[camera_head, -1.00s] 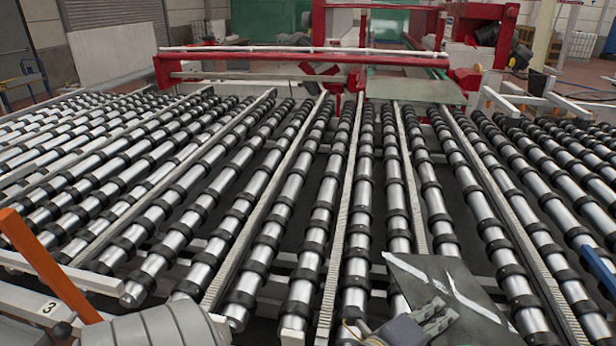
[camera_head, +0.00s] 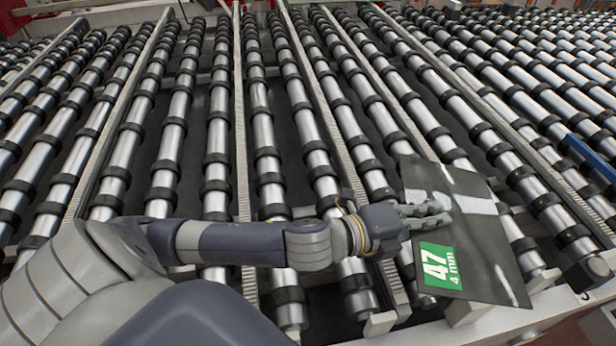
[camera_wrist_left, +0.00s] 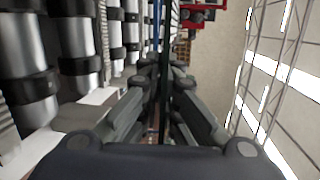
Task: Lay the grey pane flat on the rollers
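The grey pane (camera_head: 478,215) is a dark glossy sheet with a green "47 4 mm" label (camera_head: 438,266). It is at the right of the head view, over the front ends of the rollers (camera_head: 313,165). My left gripper (camera_head: 432,214) is shut on its left edge, one finger on the upper face. My right gripper is out of view.
Pale slatted rails (camera_head: 241,120) run between the rows of rollers. A light frame beam (camera_head: 560,305) edges the front right, below the pane. A blue bar (camera_head: 590,158) stands at the right. The rollers behind the pane are bare.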

